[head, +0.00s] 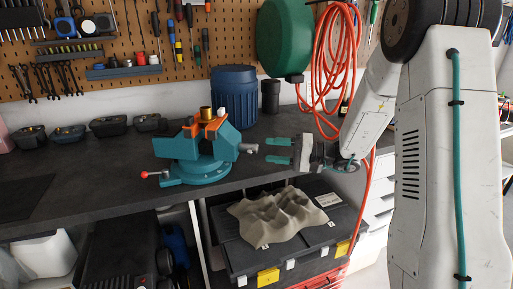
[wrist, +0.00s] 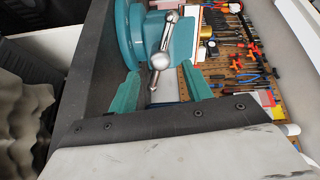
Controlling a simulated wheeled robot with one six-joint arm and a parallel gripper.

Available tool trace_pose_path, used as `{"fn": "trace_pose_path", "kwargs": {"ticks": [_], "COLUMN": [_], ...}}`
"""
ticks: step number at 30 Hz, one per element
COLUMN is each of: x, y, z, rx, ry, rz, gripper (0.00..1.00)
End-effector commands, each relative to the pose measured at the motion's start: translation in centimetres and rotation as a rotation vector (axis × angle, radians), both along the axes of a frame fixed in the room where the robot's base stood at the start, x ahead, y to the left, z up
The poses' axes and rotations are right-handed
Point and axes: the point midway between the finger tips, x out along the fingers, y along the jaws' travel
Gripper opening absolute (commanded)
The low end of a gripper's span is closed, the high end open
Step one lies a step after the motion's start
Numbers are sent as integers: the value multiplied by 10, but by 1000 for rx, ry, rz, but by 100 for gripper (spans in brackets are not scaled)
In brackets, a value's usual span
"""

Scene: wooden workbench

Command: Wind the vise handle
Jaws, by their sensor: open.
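The teal vise (head: 190,148) stands on the dark bench top and has orange jaw parts. Its silver handle (head: 248,148) is on the vise's right side. My gripper (head: 268,150) is just right of the handle, its two teal fingers pointing left at it, open and empty. In the wrist view the handle (wrist: 168,34) is a bar with rounded ends, slanting through a round silver hub. Its lower end lies in the gap between the open fingers of my gripper (wrist: 161,82). I cannot tell whether either finger touches it.
A blue barrel (head: 234,97) stands behind the vise. A red-balled lever (head: 146,175) sticks out at the vise's left base. An orange hose (head: 335,60) hangs behind my arm. A grey cloth (head: 278,215) lies on a toolbox below. Small bins (head: 68,133) line the back left.

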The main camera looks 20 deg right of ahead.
Motion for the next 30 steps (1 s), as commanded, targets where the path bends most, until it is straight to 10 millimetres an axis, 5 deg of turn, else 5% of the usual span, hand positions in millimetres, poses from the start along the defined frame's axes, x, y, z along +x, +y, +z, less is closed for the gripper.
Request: {"fn": "trace_pose_path", "kwargs": {"ticks": [1,6,12,17,23,30], "x": [0,1,-8,-23,-26,-18], "y": [0,-4,-16,-33,-40,-12], "z": [0,21,107,143,134,117], "rx": [0,-26,-391,-742,-874,-870], "ry": [0,-43,-348,-599,-712,-715], "rz": [0,-1,178,366,475,475], "gripper": [50,2,0,0,0,0]}}
